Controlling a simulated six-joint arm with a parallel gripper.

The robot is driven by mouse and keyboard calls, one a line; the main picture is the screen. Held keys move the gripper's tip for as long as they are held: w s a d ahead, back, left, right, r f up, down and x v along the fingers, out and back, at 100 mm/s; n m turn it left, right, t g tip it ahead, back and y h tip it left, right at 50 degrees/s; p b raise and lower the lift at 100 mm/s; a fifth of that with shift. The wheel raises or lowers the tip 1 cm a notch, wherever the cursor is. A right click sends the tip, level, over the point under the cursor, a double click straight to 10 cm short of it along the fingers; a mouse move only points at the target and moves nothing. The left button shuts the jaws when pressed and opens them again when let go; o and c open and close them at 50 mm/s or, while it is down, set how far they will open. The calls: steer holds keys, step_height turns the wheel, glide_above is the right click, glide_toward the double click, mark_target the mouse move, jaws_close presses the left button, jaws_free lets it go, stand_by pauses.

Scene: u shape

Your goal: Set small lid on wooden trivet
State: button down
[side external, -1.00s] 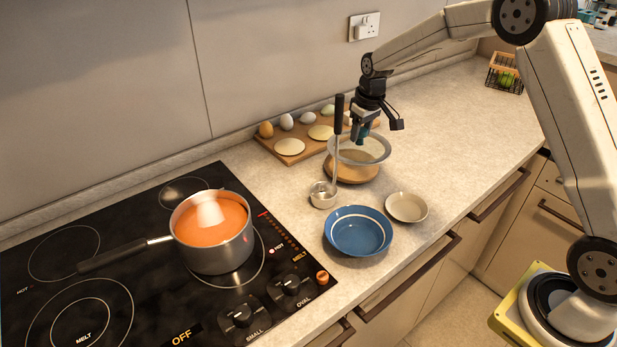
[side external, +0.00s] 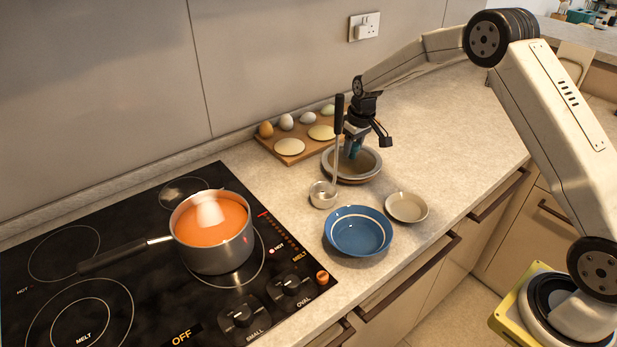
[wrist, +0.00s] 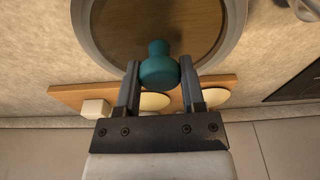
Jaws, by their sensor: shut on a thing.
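The small lid (side external: 369,164) has a grey rim, a see-through middle and a teal knob. It lies low over the round wooden trivet (side external: 352,182), covering most of it; I cannot tell whether it touches. My gripper (side external: 354,150) points down and is shut on the lid's knob. In the wrist view the teal knob (wrist: 159,66) sits between my two fingers (wrist: 158,78), and the lid's grey rim (wrist: 84,38) curves around brown wood seen through the glass.
A ladle (side external: 323,194) stands just left of the lid. A blue bowl (side external: 358,231) and a small beige dish (side external: 407,207) are in front. A board (side external: 281,148) with eggs and flat rounds lies behind. A pot (side external: 216,256) of orange soup is on the hob. The counter to the right is clear.

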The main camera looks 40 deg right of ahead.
mark_target(357, 161)
steer(key=shift+f, duration=0.2)
steer(key=shift+c, duration=1)
jaws_free()
step_height(357, 161, up, 12)
steer(key=s, duration=0.1)
steer(key=shift+s, duration=0.4)
steer(key=s+a+f, duration=0.2)
steer(key=s+a, duration=0.1)
steer(key=s, duration=0.5)
steer(key=s+a+f, duration=0.2)
steer(key=s+a, duration=0.2)
steer(key=s, duration=0.5)
steer(key=s+a+f, duration=0.2)
steer(key=s+a, duration=0.2)
steer(key=s, duration=0.5)
steer(key=shift+s+f+t, duration=0.15)
steer(key=shift+t, duration=0.25)
